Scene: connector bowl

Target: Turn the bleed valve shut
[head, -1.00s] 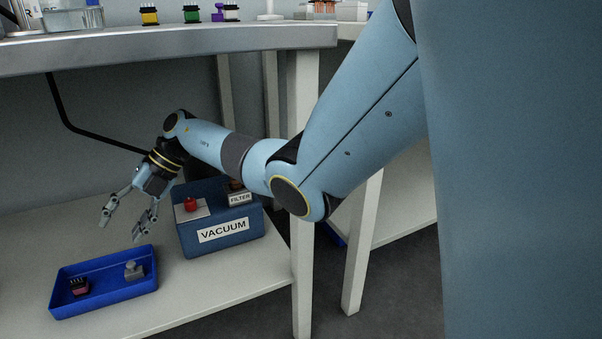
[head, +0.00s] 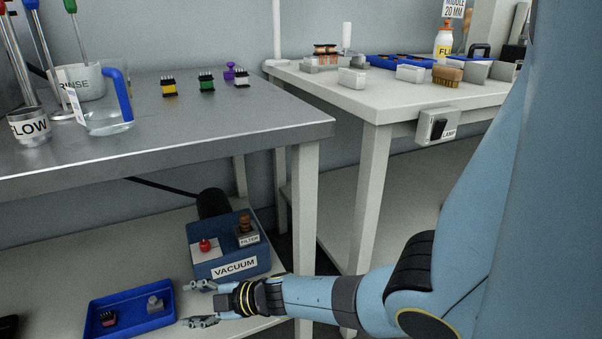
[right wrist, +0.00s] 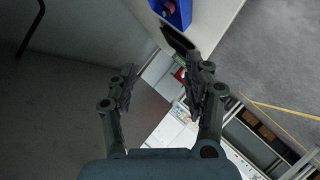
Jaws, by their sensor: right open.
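A blue box labelled VACUUM (head: 205,268) stands on the lower shelf. A red knob (head: 206,246) sits on a pale plate on its top left. A brown knob (head: 245,223) stands behind the FILTER label on its top right. No part carries a readable bleed valve label, and I cannot tell how far either knob is turned. My right gripper (head: 190,304) is open and empty, in front of the box, near the blue tray's right end. Its spread fingers also show in the right wrist view (right wrist: 165,85), with nothing between them. My left gripper is not in view.
A blue tray (head: 134,330) with a dark red connector (head: 108,318) and a grey part (head: 155,304) lies left of my gripper. The steel bench top (head: 230,130) overhangs the shelf, and a table leg (head: 304,210) stands right of the box.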

